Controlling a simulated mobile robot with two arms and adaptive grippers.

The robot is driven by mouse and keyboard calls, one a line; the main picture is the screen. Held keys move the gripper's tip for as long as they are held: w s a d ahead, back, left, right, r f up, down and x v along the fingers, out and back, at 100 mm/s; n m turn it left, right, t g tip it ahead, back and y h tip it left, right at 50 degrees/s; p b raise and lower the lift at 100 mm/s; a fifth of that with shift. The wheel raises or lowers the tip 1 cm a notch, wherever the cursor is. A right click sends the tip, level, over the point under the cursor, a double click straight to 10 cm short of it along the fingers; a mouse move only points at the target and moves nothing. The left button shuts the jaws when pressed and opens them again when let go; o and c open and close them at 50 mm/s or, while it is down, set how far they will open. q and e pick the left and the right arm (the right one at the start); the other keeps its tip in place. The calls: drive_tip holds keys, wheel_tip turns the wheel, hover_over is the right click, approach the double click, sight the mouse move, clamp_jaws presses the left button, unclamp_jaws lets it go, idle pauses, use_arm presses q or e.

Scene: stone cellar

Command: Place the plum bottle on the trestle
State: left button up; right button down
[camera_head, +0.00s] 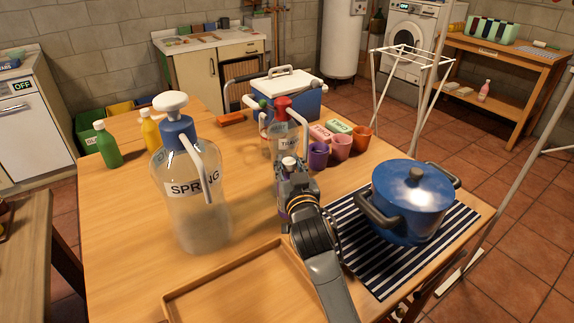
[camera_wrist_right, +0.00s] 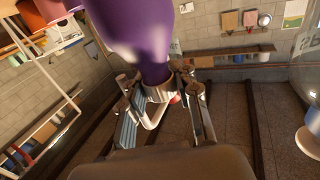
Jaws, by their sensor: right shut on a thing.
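My right gripper (camera_head: 291,178) is shut on the plum bottle and holds it above the wooden table (camera_head: 120,235). In the head view the gripper hides most of the bottle, and a pale cap shows above the fingers. In the right wrist view the glossy purple bottle (camera_wrist_right: 140,28) sits with its narrow end between the fingers of the gripper (camera_wrist_right: 172,90). I cannot tell for sure which piece of furniture is the trestle. My left gripper is not in view.
A large SPRING pump bottle (camera_head: 182,190), a wooden tray (camera_head: 180,297), a blue pot (camera_head: 412,200) on a striped mat (camera_head: 375,280), several cups (camera_head: 341,147) and a cooler (camera_head: 290,92) crowd the table. A wooden workbench (camera_head: 515,55) stands back right, behind a white drying rack (camera_head: 410,55).

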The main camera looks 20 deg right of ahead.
drive_tip(key=shift+w+d+f, duration=0.25)
drive_tip(key=shift+w+f, duration=0.75)
drive_tip(key=shift+w, duration=0.2)
drive_tip(key=shift+s+r, duration=0.1)
drive_tip(key=c, duration=1.3)
unclamp_jaws()
drive_tip(key=shift+f, duration=0.25)
drive_tip(key=shift+o, duration=0.2)
